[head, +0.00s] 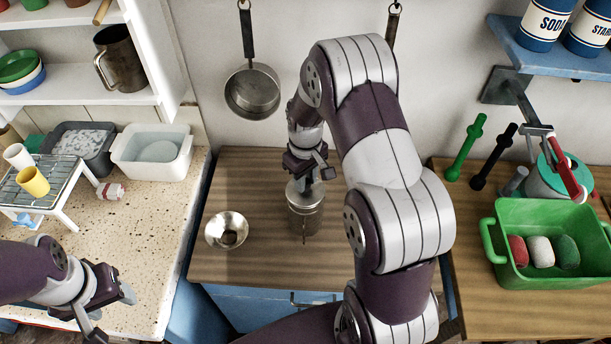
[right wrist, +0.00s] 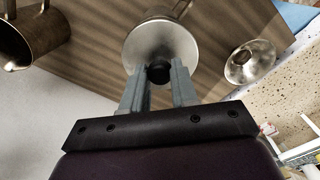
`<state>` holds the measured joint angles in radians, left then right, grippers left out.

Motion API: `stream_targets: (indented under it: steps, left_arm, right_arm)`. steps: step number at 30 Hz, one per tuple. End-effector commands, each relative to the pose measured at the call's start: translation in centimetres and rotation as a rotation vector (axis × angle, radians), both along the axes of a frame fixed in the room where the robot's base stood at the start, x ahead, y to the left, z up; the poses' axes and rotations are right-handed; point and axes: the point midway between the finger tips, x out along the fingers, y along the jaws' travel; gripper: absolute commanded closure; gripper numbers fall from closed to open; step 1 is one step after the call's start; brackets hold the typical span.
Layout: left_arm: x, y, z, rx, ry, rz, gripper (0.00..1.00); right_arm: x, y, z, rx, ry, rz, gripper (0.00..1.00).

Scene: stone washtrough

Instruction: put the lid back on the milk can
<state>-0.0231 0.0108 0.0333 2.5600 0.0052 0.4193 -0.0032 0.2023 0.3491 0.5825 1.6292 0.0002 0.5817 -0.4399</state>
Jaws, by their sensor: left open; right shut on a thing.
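The milk can (head: 304,222) is a grey metal cylinder standing upright on the brown wooden worktop. Its round metal lid (head: 296,190) shows at the can's top, beneath my right gripper (head: 314,176). In the right wrist view, the right gripper (right wrist: 158,82) is shut on the black knob (right wrist: 158,73) of the lid (right wrist: 160,42). The lid hides the can's mouth, so I cannot tell whether it is fully seated or slightly above the rim. My left gripper (head: 114,314) is open and empty, over the front of the speckled counter.
A shallow metal bowl-like piece (head: 227,230) lies left of the can. A dark metal pot (right wrist: 35,32) shows in the right wrist view. A saucepan (head: 252,92) hangs on the wall behind. A green tub (head: 545,215) stands right. The worktop before the can is clear.

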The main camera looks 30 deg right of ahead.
Motion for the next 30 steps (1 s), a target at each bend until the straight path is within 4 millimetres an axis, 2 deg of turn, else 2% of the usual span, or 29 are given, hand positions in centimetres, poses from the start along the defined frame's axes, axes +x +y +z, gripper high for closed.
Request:
stream_targets:
  steps: [26, 27, 30]
  left_arm:
    - [0.0, 0.0, 0.28, 0.0, 0.0, 0.0, 0.44]
    - [0.0, 0.0, 0.28, 0.0, 0.0, 0.0, 0.44]
    - [0.0, 0.0, 0.28, 0.0, 0.0, 0.0, 0.44]
  right_arm:
    - [0.02, -0.01, -0.08, 0.0, -0.001, 0.0, 1.0]
    - [0.02, -0.01, -0.08, 0.0, -0.001, 0.0, 0.69]
    - [0.02, -0.01, -0.08, 0.0, -0.001, 0.0, 0.42]
